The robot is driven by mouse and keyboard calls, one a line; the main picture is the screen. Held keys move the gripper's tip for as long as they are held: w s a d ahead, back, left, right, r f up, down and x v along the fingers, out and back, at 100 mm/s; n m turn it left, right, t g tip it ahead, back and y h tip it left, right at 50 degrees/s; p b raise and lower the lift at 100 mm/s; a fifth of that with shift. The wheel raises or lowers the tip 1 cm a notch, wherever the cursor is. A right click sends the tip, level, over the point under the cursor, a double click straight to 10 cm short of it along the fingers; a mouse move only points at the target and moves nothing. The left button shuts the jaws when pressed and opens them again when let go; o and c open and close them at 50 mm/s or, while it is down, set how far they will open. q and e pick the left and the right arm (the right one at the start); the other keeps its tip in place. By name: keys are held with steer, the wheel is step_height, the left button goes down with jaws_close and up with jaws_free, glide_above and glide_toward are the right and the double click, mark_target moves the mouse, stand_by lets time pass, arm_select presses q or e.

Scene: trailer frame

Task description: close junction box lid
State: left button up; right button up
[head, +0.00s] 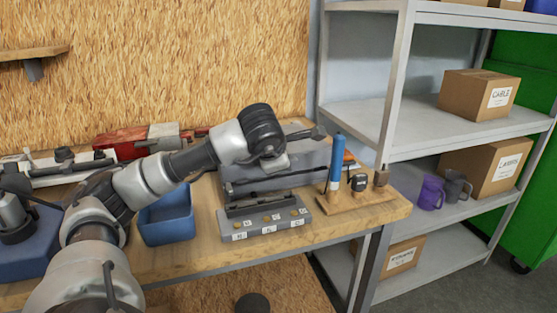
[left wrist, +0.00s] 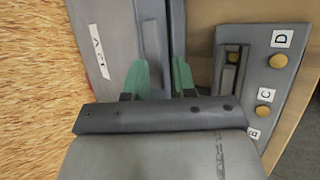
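The grey junction box (head: 300,168) sits on the workbench behind a sloped grey panel with labelled buttons (head: 268,226). My left arm reaches over the box from the left, and its wrist hides part of the box top. In the left wrist view my left gripper (left wrist: 160,80) has two green fingertips held apart, above long grey surfaces of the box (left wrist: 115,40). A white label is on the grey surface left of the fingers, and a dark seam runs near the right finger. I cannot tell whether the fingers touch the box, nor the lid's angle. My right gripper is not in view.
A blue bin (head: 168,222) stands left of the panel. A wooden holder (head: 350,204) with a blue-handled tool and other tools stands to the right, near the bench's end. A red and grey item (head: 150,139) lies behind my arm. Metal shelves (head: 440,130) with cardboard boxes stand at right.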

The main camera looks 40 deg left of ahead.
arm_select(q)
steer(key=shift+a, duration=0.2)
steer(key=v, duration=1.1)
steer(key=shift+d+p, duration=0.2)
steer(key=shift+p, duration=0.15)
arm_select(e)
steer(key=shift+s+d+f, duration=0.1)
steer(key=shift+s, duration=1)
arm_select(q)
steer(key=shift+f, duration=0.1)
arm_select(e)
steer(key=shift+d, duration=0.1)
